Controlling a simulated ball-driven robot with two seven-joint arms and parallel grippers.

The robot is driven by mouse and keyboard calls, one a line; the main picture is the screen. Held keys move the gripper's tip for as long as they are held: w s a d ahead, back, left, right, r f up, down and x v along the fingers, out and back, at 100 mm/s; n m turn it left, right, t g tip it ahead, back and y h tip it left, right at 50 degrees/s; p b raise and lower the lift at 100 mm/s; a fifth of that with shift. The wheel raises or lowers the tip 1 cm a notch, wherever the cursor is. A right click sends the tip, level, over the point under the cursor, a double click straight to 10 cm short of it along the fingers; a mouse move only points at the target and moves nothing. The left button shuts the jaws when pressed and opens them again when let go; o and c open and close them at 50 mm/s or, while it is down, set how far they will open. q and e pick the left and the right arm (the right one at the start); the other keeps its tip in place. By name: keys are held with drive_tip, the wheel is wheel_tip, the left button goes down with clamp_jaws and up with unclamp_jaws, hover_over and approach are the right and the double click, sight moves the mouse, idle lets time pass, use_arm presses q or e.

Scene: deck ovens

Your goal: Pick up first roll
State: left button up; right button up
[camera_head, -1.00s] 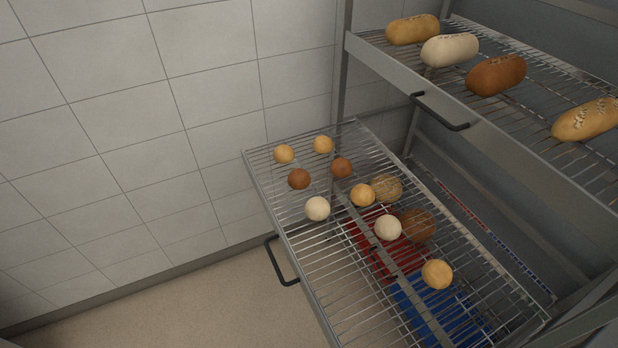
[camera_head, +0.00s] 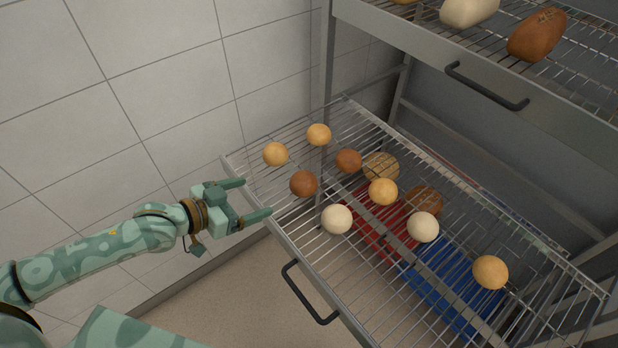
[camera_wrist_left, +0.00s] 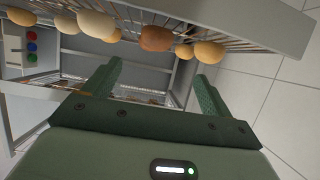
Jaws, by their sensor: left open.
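Several small round rolls lie on the pulled-out wire rack (camera_head: 300,262) in the head view. They include a tan roll (camera_head: 275,154), a brown roll (camera_head: 303,184), a white roll (camera_head: 337,219) and a tan roll at the right (camera_head: 490,272). My left gripper (camera_head: 258,198) is open and empty at the rack's left edge, its fingers pointing toward the brown roll but apart from it. In the left wrist view, the open fingers (camera_wrist_left: 158,85) show below a rack with rolls, including a brown roll (camera_wrist_left: 156,38). My right gripper is not in view.
An upper rack (camera_head: 560,110) holds larger loaves, including a brown loaf (camera_head: 537,35). A black handle (camera_head: 308,295) sticks out from the lower rack's front. Red and blue crates (camera_head: 440,285) lie below the wires. A tiled wall stands at left.

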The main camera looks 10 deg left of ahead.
sight(294, 186)
use_arm(q)
drive_tip(key=b+x, duration=0.2)
drive_tip(key=x, duration=0.7)
drive_tip(key=shift+w+f, duration=0.1)
drive_tip(key=shift+f, duration=0.05)
drive_tip(key=b+x, duration=0.1)
drive_tip(key=x, duration=0.1)
drive_tip(key=b+x, duration=0.1)
drive_tip(key=x, duration=0.2)
drive_tip(key=shift+d+f, duration=0.35)
drive_tip(key=shift+d, duration=0.05)
drive_tip(key=shift+r, duration=0.1)
drive_tip(key=c, duration=0.8)
drive_tip(key=shift+c, duration=1.3)
